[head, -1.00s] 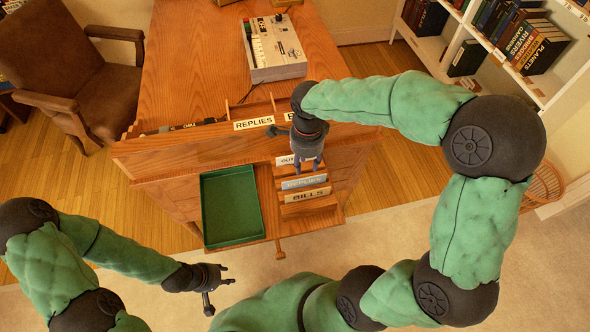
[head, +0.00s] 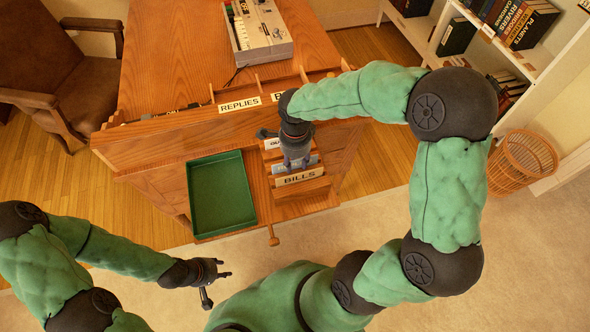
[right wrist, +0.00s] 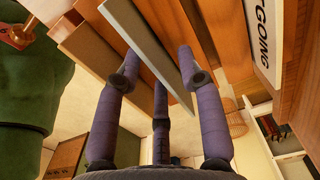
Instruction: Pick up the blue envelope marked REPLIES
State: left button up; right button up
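A thin blue-grey envelope (right wrist: 150,45) stands on edge in the small wooden sorter (head: 268,186) on the desk front; no lettering on it is readable now. In the head view only a sliver of it (head: 314,160) shows behind my right gripper (head: 298,163). In the right wrist view my right gripper's purple fingers (right wrist: 158,68) are spread on both sides of the envelope, with a gap visible on the right. The word REPLIES shows on a white label (head: 240,105) on the desk's upper rack. My left gripper (head: 217,286) is open and empty, low over the carpet.
A BILLS divider (head: 300,178) stands just in front of the envelope, and an OUTGOING label (right wrist: 263,38) is behind it. A green tray (head: 221,194) lies left of the sorter. A grey machine (head: 262,32) stands on the desk. A wicker basket (head: 521,163) and bookshelf are right.

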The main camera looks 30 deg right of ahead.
jog(key=shift+f, duration=0.3)
grip_shut()
jog(key=shift+r, duration=0.15)
